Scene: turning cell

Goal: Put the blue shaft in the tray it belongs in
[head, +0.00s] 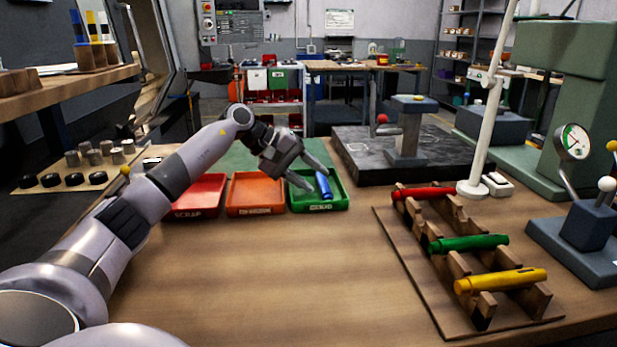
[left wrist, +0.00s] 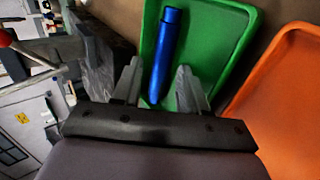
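The blue shaft (head: 324,186) lies in the green tray (head: 341,203), the rightmost of three trays. In the left wrist view the blue shaft (left wrist: 164,52) lies lengthwise over the floor of the green tray (left wrist: 221,50). My left gripper (head: 318,178) is over this tray with its fingers spread. In the left wrist view my left gripper (left wrist: 160,66) shows a finger on each side of the shaft, with gaps between; I see no grip on it. The orange tray (head: 256,194) and the red tray (head: 202,193) marked SCRAP are empty. My right gripper is not in view.
A wooden rack (head: 410,268) at the right holds a red shaft (head: 423,193), a green shaft (head: 468,243) and a yellow shaft (head: 500,281). A dark surface plate (head: 350,168) stands behind the green tray. The front middle of the bench is clear.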

